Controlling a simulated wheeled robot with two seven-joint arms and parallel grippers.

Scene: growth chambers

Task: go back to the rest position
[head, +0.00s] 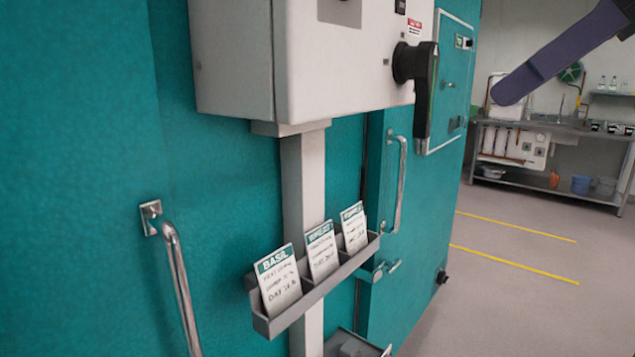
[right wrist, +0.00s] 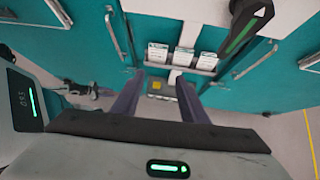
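A purple finger of my right gripper (head: 545,68) shows at the upper right of the head view, in the air right of the grey box. In the right wrist view both purple fingers of this gripper (right wrist: 160,78) stand apart, with nothing between them. It is open and touches nothing that I can see. The rack of cards lies beyond the fingertips there.
A grey control box (head: 330,60) with a black lever handle (head: 424,85) juts from the teal chamber wall. Below it hangs a card rack (head: 325,283) with a basil card (head: 278,280). Metal door handles (head: 178,275) stick out. Open floor (head: 520,300) lies to the right.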

